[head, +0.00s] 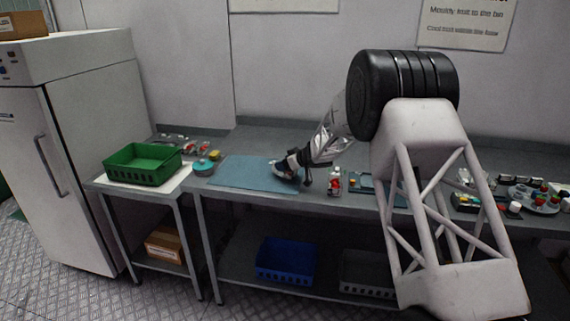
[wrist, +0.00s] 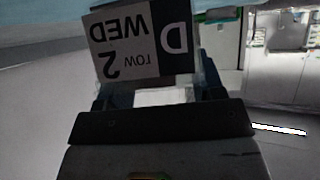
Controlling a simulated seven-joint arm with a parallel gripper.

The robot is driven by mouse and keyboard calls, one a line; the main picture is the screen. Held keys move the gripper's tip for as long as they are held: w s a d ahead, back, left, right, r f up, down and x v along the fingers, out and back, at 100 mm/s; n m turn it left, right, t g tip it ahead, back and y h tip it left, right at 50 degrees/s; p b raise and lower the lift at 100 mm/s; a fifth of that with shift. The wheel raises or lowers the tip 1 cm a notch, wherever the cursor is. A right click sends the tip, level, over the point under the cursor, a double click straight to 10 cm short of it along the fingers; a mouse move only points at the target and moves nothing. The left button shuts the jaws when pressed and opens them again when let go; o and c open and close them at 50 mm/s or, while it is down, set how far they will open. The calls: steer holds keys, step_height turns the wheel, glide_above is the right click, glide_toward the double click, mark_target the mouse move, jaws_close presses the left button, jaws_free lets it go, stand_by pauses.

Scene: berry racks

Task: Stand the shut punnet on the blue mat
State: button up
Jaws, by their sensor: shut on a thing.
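The blue mat (head: 235,173) lies flat on the bench, left of centre. My gripper (head: 288,172) is at the mat's right end, low over it, and shut on the punnet. Little of the punnet (head: 279,171) shows in the head view beside the dark fingers. In the wrist view my gripper (wrist: 160,97) is seen close up, with a label on the punnet (wrist: 135,45) just beyond the fingers. The label reads "D", "WED" and "ROW 2", upside down in that view. I cannot tell whether the punnet touches the mat.
A small red-and-white item (head: 334,184) stands right of my gripper. A green crate (head: 142,178) and a teal round container (head: 203,167) are to the left. Several small things crowd the bench's right end. A blue crate (head: 287,272) sits on the lower shelf. The mat's left part is clear.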

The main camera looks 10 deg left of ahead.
steer(key=shift+f, duration=0.6)
steer(key=o, duration=1.3)
steer(key=shift+o, duration=0.2)
steer(key=shift+r, duration=0.15)
steer(key=shift+r, duration=0.5)
steer(key=v, duration=1.2)
